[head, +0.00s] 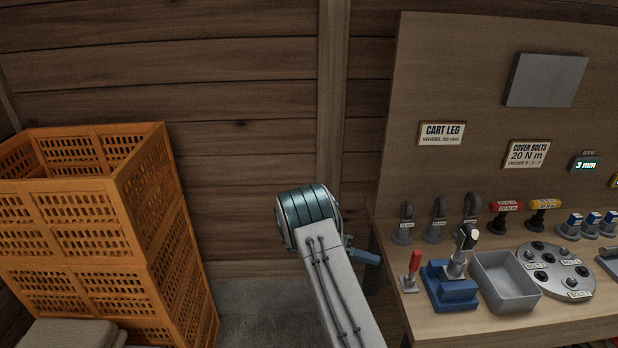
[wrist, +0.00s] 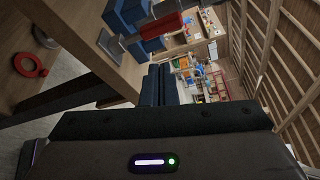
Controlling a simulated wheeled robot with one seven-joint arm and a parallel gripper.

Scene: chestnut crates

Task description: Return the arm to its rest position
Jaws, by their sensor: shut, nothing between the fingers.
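My arm rises from the bottom middle of the head view, a pale grey link with dark cables ending in a teal banded joint. In the wrist view, my gripper (wrist: 161,86) shows as a dark housing with two dark fingers close together. It is shut with nothing between the fingers, and is clear of the things around it. The workbench (head: 470,327) stands to the right of my arm in the head view.
Orange crates (head: 150,215) are stacked at the left. Bare floor (head: 262,312) shows between crates and bench, before the wooden wall.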

